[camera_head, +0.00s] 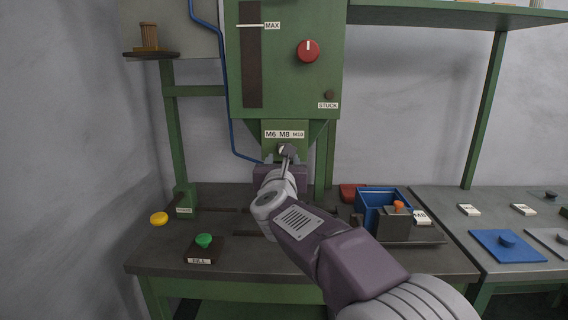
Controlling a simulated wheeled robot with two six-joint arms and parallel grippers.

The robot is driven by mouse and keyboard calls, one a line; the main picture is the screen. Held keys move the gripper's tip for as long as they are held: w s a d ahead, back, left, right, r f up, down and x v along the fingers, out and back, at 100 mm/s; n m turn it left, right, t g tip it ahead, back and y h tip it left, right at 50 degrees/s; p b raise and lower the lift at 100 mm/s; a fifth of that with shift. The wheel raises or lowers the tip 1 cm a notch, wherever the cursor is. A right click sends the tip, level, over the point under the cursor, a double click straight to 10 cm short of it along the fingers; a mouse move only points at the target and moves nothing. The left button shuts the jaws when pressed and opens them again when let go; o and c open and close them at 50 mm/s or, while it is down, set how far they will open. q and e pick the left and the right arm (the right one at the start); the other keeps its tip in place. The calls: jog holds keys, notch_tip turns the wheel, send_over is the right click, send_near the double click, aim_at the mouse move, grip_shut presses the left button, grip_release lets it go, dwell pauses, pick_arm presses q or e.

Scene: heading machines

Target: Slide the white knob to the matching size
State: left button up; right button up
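A green machine (290,90) stands at the back centre. Its lower front bears a size label strip (284,134) reading M6, M8 and M10. Just below the strip, a small pale knob (283,149) is partly hidden by my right gripper (287,154). The knob appears to sit below the M8 mark, though the exact position is hard to tell. My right arm comes in from the lower right and its fingertips are at the knob, overlapping it in view. Whether the fingers are closed on it cannot be told. My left gripper is not in view.
The grey workbench (150,258) carries a green button on a dark box (204,243), a yellow knob (159,218) and a blue bin (371,204). Several size cards and a blue plate (506,246) lie on the right table. The red dial (308,51) is above.

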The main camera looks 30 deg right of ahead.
aim_at(270, 146)
jog(key=p+x, duration=0.1)
jog(key=x, duration=0.8)
jog(key=shift+w, duration=0.1)
grip_shut()
jog(key=shift+f, duration=0.1)
dwell(0.9)
jog(key=w+a+p, duration=0.1)
jog(key=a, duration=0.1)
jog(key=w+a, duration=0.1)
jog(key=a, duration=0.1)
jog(key=shift+w+p, duration=0.15)
jog(key=shift+p, duration=0.2)
jog(key=shift+d, duration=0.15)
